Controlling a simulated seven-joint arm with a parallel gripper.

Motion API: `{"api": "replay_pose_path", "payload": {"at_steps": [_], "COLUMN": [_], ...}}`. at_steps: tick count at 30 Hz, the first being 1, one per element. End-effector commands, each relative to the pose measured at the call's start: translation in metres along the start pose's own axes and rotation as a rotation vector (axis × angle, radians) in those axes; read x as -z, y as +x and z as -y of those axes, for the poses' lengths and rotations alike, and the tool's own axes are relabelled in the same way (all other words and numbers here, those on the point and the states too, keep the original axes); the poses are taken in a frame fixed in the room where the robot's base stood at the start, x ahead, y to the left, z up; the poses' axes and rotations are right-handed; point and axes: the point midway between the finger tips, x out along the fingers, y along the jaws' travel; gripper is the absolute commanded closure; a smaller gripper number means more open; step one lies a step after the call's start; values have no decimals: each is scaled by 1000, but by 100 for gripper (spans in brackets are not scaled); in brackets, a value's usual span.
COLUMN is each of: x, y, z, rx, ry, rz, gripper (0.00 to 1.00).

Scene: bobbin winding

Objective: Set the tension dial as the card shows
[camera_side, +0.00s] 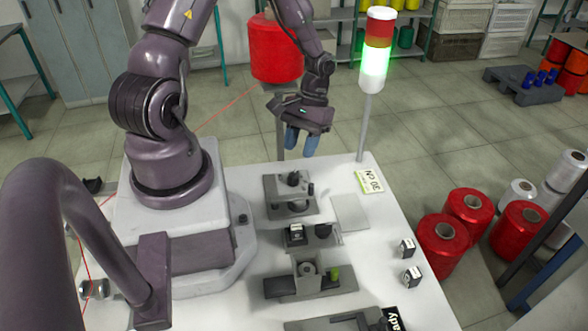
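My gripper (302,142) hangs above the back of the white table, its two blue fingertips pointing down. A small gap shows between them and nothing is held. A white and green card (370,181) lies at the table's back right edge; its printed marks are too small to read surely. A grey fixture (290,196) with a black knob-like part (294,178) stands below and in front of the gripper, apart from it. Another round black knob (323,231) sits on a unit nearer the camera. I cannot tell which is the tension dial, nor its setting.
A signal tower (374,60) glows green behind the card. A large red thread cone (275,48) stands behind the gripper. A grey block with a green part (335,273) and small black-and-white blocks (407,248) sit on the table. A flat plate (350,213) lies right of the fixture.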

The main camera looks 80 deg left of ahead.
Motion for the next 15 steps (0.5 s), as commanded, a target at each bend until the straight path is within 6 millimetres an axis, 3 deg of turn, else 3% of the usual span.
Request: {"api": "replay_pose_path", "payload": {"at_steps": [6, 15], "x": [-1, 0], "y": [42, 64], "z": [0, 0], "rx": [0, 0], "ry": [3, 0], "rz": [4, -1], "gripper": [62, 62]}}
